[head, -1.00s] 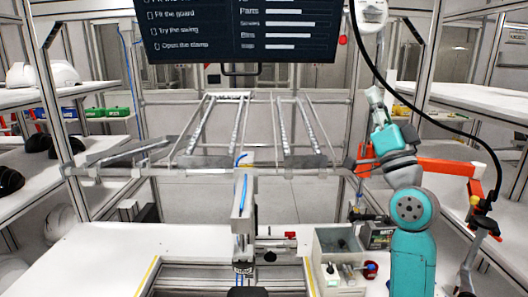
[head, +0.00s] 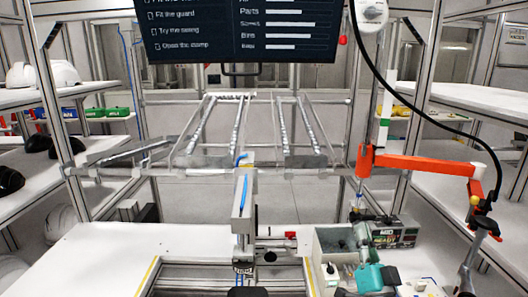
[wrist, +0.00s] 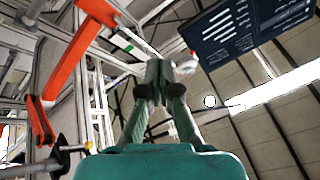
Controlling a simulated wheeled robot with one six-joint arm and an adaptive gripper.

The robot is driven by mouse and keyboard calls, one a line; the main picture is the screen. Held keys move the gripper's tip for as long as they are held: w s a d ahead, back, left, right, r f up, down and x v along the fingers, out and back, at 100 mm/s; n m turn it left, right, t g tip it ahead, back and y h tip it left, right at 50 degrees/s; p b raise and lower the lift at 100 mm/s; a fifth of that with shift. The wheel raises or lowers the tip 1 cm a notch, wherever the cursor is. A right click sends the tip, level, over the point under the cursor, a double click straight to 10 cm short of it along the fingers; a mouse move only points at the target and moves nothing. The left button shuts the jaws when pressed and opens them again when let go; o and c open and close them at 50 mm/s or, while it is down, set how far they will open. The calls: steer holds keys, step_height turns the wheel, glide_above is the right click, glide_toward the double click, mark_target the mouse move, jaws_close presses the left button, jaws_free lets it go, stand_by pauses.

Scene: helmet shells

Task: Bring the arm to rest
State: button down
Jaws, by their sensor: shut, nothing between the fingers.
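In the wrist view my gripper (wrist: 160,72) is shut, its two teal fingers meeting with nothing between them. It points up toward the ceiling and the frame, clear of any surface. In the head view only a few teal and grey parts of my arm show low at the right, in front of the grey bin. I cannot tell the fingertips there.
An orange jointed arm (head: 425,165) on a post stands at the right; it also shows in the wrist view (wrist: 65,65). A dark screen (head: 240,30) hangs above. A grey bin (head: 318,268) and a labelled box (head: 393,235) sit on the white bench (head: 95,262), whose left part is clear.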

steer(key=s+a+f+n+g+h, duration=0.2)
steer(key=s+f+g, duration=0.2)
steer(key=s+f, duration=1.8)
steer(key=s+a+f+n+g, duration=0.1)
steer(key=s+n+g, duration=0.1)
steer(key=s, duration=1.1)
steer(key=s+a+f+n+g+y, duration=0.1)
steer(key=s+f+n+g, duration=0.1)
steer(key=s, duration=1.1)
steer(key=shift+s+g, duration=0.4)
steer(key=shift+g, duration=0.1)
